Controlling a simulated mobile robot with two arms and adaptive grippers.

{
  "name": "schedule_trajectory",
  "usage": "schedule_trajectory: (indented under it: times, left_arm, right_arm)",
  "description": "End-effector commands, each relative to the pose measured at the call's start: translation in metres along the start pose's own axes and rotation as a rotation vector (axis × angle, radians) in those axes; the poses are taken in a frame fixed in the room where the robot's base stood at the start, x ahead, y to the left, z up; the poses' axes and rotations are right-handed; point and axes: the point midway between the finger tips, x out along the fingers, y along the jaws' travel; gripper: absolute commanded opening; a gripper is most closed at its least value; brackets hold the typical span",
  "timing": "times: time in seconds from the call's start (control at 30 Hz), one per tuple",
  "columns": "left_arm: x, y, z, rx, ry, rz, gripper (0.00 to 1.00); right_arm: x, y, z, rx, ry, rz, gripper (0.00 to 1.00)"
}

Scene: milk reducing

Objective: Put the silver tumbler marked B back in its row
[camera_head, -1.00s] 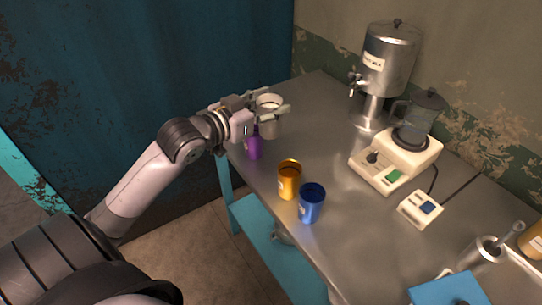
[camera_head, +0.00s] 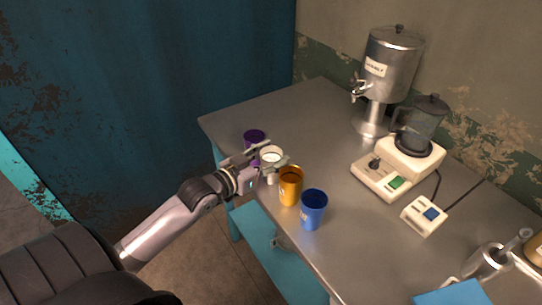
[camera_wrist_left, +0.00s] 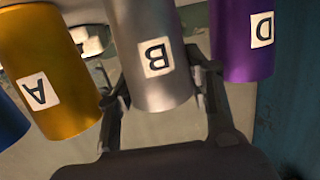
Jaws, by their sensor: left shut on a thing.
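The silver tumbler marked B (camera_head: 271,156) stands between the purple tumbler (camera_head: 254,136) and the orange-gold tumbler (camera_head: 290,188) near the table's left edge. My left gripper (camera_head: 273,160) is shut on it, one finger on each side. In the left wrist view the silver tumbler (camera_wrist_left: 160,95) shows its B label upside down, with the gold tumbler marked A (camera_wrist_left: 45,70) on the left and the purple tumbler marked D (camera_wrist_left: 240,40) on the right. I cannot tell whether its base touches the table. A blue tumbler (camera_head: 313,207) stands in front of the gold one.
A steel dispenser (camera_head: 390,68) stands at the back, with a cream blender-like machine (camera_head: 398,170) and a small switch box (camera_head: 424,215) in front of it. A metal cup (camera_head: 485,262) is at the lower right. The tabletop (camera_head: 310,110) behind the tumblers is clear.

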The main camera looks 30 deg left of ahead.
Motion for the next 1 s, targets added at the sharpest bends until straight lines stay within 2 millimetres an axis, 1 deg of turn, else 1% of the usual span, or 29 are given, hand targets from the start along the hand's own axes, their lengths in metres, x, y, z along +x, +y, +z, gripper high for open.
schedule_trajectory:
  times: [0.1, 0.2, 0.23, 0.33, 0.67, 0.73, 0.87, 1.0]
  left_arm:
    - [0.000, 0.000, -0.002, 0.000, 0.003, 0.000, 0.13]
    - [0.000, 0.000, 0.001, 0.000, 0.002, 0.000, 0.13]
    - [0.000, 0.000, 0.002, 0.000, 0.001, 0.000, 0.48]
    - [0.000, 0.000, 0.001, 0.000, 0.000, 0.000, 0.55]
    - [0.000, 0.000, -0.001, 0.000, 0.001, 0.000, 0.55]
    - [-0.003, 0.000, 0.000, 0.000, -0.001, 0.000, 0.55]
    - [-0.017, 0.000, 0.001, -0.001, -0.002, 0.000, 0.55]
    - [-0.039, 0.000, 0.002, 0.000, -0.004, 0.000, 0.55]
  right_arm:
    - [0.000, 0.000, 0.000, 0.000, 0.000, 0.000, 0.67]
    - [0.001, 0.000, 0.000, 0.000, 0.000, 0.000, 0.67]
    - [0.001, 0.000, 0.000, 0.000, 0.000, 0.000, 0.67]
    - [0.001, 0.000, 0.000, 0.000, 0.000, 0.000, 0.67]
    - [0.000, 0.000, 0.000, -0.001, 0.000, 0.000, 0.67]
    - [0.000, 0.000, 0.000, -0.001, 0.000, 0.000, 0.67]
    - [0.002, 0.001, 0.000, -0.001, -0.001, 0.001, 0.67]
    - [0.003, 0.003, 0.000, -0.002, -0.001, 0.003, 0.67]
